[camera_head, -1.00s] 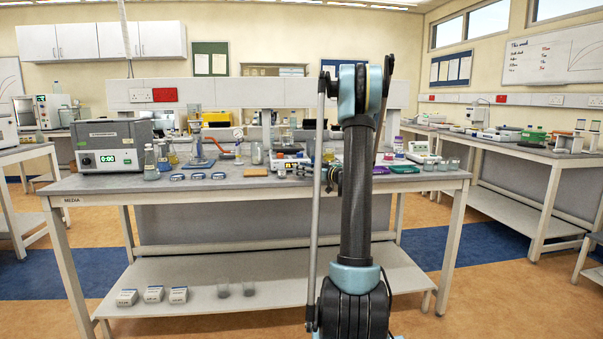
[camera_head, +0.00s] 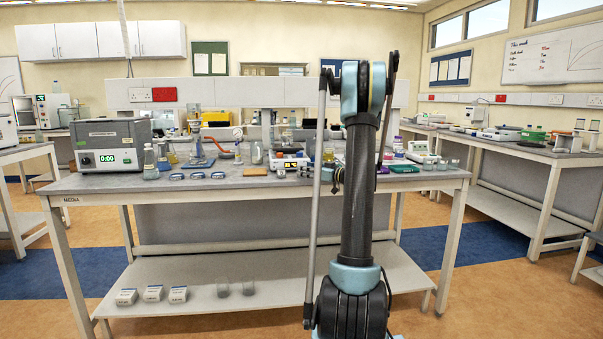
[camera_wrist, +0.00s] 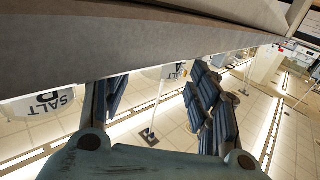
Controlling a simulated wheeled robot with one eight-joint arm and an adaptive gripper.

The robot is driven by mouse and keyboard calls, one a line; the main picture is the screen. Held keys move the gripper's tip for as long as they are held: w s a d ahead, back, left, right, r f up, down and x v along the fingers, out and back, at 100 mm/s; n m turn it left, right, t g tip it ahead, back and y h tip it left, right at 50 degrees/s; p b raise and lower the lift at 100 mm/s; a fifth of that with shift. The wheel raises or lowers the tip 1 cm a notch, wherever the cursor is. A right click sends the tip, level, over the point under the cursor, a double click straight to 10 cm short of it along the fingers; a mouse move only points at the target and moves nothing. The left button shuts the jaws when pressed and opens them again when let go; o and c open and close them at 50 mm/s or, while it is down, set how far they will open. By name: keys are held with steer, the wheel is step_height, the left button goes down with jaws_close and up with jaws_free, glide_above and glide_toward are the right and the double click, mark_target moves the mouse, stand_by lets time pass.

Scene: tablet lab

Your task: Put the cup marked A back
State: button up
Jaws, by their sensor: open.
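My gripper (camera_wrist: 160,80) is open in the wrist view, its dark padded fingers spread left and right. A pale cup-like thing (camera_wrist: 176,71) with a small, partly seen mark shows between the fingertips, apart from the pads; I cannot read the mark for sure. A second white vessel (camera_wrist: 40,103), labelled SALT with what looks like a B, is at the left, partly cut off by the frame. In the head view my gripper (camera_head: 334,176) is over the bench, mostly beside and behind my arm. No cup marked A can be made out there.
The bench (camera_head: 130,186) is crowded with glassware, a grey heater box (camera_head: 110,146) and a white device (camera_head: 290,160). Labelled boxes (camera_head: 152,293) and two grey cups (camera_head: 223,288) are on the lower shelf.

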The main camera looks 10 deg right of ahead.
steer(key=v, duration=0.9)
steer(key=s+a+f+m+g+h, duration=0.2)
steer(key=s+a+g, duration=0.2)
steer(key=s+a, duration=0.55)
steer(key=s+a+f+m+g+h, duration=0.1)
steer(key=s+a+f+g+h, duration=0.35)
steer(key=s, duration=0.75)
steer(key=s+d+f+m+h, duration=0.1)
steer(key=s+f+m+h, duration=0.1)
steer(key=s, duration=0.6)
steer(key=s+d+f+m+g+h, duration=0.1)
steer(key=s+d+f+m+h, duration=0.1)
steer(key=s+f, duration=0.3)
steer(key=s+d+f+m+g+h, duration=0.1)
steer(key=s+f, duration=0.3)
steer(key=s, duration=0.9)
steer(key=shift+s+d+m+h, duration=0.25)
steer(key=shift+d+m+h, duration=0.15)
steer(key=shift+d+h, duration=0.25)
steer(key=shift+f, duration=0.1)
steer(key=shift+w+f, duration=0.2)
steer(key=shift+w, duration=0.2)
